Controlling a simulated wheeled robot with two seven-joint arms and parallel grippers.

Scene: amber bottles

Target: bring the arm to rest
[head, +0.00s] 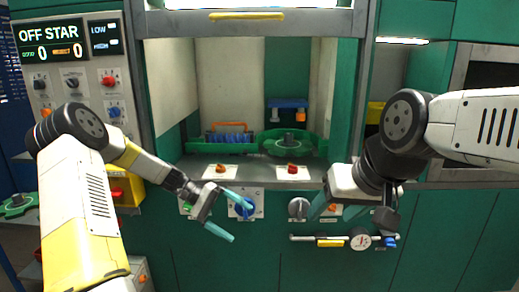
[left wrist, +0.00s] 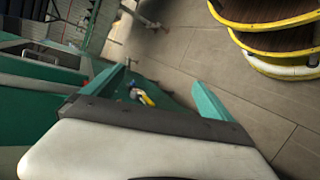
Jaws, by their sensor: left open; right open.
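My left gripper (head: 225,213) is open and empty in the head view, in front of the green cabinet's knobs. Its two teal fingers stand apart, and they also show in the left wrist view (left wrist: 155,92) with nothing between them that they touch. My right gripper (head: 325,204) is at the right of the head view, in front of the cabinet, partly hidden by its own wrist; its teal finger shows and I see nothing held. No amber bottle can be made out clearly.
A green cabinet with an open chamber holds a rack (head: 228,138) and a round green fixture (head: 290,145). A blue knob (head: 245,207) is just behind my left gripper. A gauge (head: 360,238) sits on the front. Yellow-rimmed round things (left wrist: 275,22) stand on the tiled floor.

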